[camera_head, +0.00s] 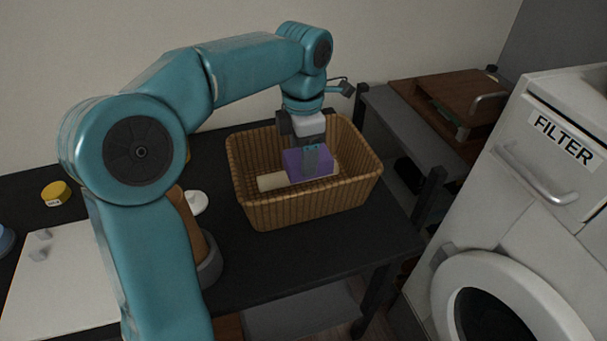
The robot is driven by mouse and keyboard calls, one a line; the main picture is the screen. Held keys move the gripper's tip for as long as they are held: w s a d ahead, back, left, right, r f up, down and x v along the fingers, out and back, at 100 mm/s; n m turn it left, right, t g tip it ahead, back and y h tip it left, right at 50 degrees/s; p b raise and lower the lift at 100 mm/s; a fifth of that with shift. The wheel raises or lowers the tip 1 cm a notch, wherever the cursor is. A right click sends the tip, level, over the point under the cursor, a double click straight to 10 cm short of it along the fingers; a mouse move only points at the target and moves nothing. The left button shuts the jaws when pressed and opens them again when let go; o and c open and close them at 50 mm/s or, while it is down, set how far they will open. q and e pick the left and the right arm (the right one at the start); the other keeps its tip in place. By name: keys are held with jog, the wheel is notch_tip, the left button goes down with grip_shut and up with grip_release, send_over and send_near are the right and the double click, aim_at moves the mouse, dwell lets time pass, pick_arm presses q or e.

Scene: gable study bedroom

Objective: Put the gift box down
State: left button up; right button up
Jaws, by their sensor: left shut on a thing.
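The gift box (296,164) is a small purple box inside a wicker basket (310,211) on the dark table. My left gripper (311,164) reaches down into the basket from above and is shut on the gift box. A cream-coloured roll (270,182) lies in the basket, beside or under the box. I cannot tell whether the box touches the roll or the basket floor. My right gripper is not in view.
A yellow-lidded jar (56,193) and a white board (62,283) are on the left of the table (300,255). A white machine labelled FILTER (530,210) and a grey shelf with a brown case (455,95) stand at right. The table front is clear.

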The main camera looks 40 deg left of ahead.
pick_arm(q)
jog(key=shift+f, duration=0.55)
notch_tip(320, 180, down, 4)
jog(key=shift+r+b, duration=0.2)
jog(key=shift+b, duration=0.35)
jog(key=shift+w+f, duration=0.15)
jog(key=shift+f, duration=0.1)
jog(key=shift+f+b, duration=0.4)
jog(key=shift+f, duration=0.15)
jog(key=o, duration=0.9)
jog(key=shift+r, duration=0.15)
